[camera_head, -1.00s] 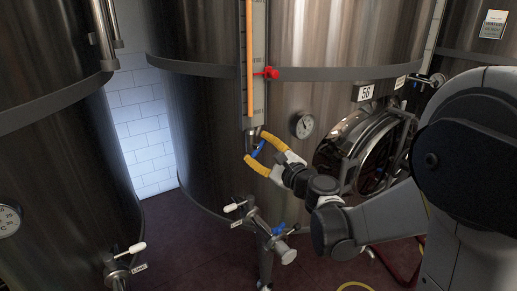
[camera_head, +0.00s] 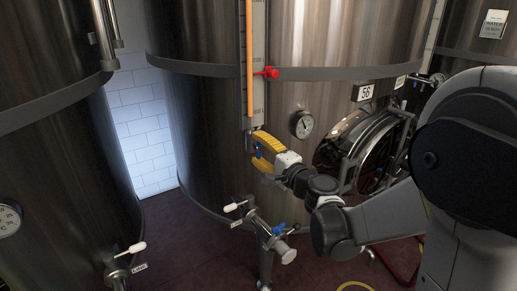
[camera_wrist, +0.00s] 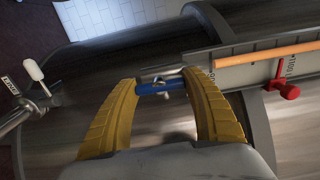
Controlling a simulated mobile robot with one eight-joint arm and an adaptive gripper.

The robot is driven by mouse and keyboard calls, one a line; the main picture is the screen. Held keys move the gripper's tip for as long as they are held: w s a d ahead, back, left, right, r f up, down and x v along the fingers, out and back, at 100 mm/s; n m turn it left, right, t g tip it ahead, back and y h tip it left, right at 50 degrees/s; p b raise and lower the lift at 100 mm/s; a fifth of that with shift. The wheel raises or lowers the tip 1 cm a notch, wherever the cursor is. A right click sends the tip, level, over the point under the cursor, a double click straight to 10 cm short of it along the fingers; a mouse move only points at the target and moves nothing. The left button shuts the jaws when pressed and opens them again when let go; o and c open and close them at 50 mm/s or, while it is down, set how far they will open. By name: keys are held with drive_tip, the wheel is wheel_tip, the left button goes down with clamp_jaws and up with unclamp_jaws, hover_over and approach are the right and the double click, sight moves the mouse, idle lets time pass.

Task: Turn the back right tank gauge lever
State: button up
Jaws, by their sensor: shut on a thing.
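The tank gauge (camera_head: 249,60) is a vertical strip with an orange column on the large steel tank (camera_head: 200,130). At its lower end is a small blue lever (camera_head: 258,152). My gripper (camera_head: 259,145) has yellow fingers and is shut on this lever. In the wrist view, the blue lever (camera_wrist: 153,87) lies crosswise between the two yellow fingertips of my gripper (camera_wrist: 158,82), with a metal fitting just beyond it. The fingers hide part of the lever in the head view.
A round dial (camera_head: 302,124) and a hatch (camera_head: 355,147) are to the right of my gripper. Below stands a valve with a white handle (camera_head: 235,206). Another tank (camera_head: 60,150) stands at left.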

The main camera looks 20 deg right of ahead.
idle(0.6)
drive_tip(key=o, duration=1.3)
drive_tip(key=shift+a, duration=0.1)
drive_tip(key=shift+c, duration=0.2)
drive_tip(key=shift+s, duration=0.1)
drive_tip(key=v, duration=1.2)
